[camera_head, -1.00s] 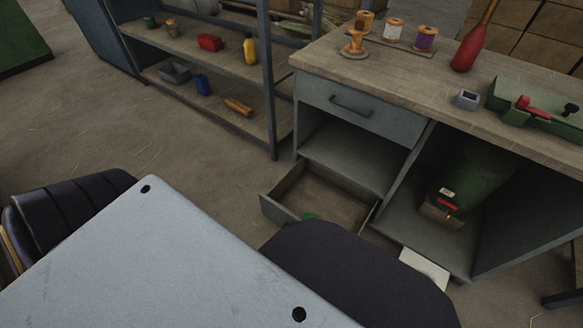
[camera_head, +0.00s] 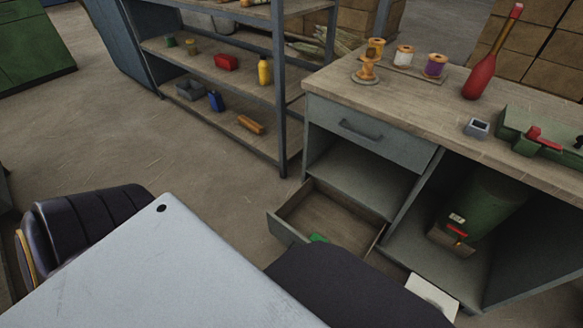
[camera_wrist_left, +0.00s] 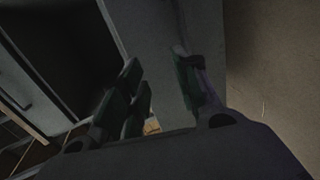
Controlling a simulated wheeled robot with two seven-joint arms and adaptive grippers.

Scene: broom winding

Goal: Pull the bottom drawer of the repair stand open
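The repair stand (camera_head: 395,85) is a grey workbench with a wooden top. A dark part of my arm covers the drawer's front right part in the head view. My left gripper (camera_wrist_left: 158,75) shows in the left wrist view with its dark fingers apart and a grey panel behind the gap. I see nothing clearly gripped between them; contact with the drawer is too dark to tell. My right gripper is out of view.
The top drawer (camera_head: 368,128) is shut. Spools, a red bottle-shaped object (camera_head: 490,62) and a green vise-like tool (camera_head: 535,132) stand on the bench top. A green cylinder (camera_head: 482,205) sits in the right bay. A shelf rack (camera_head: 281,90) stands left of the bench.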

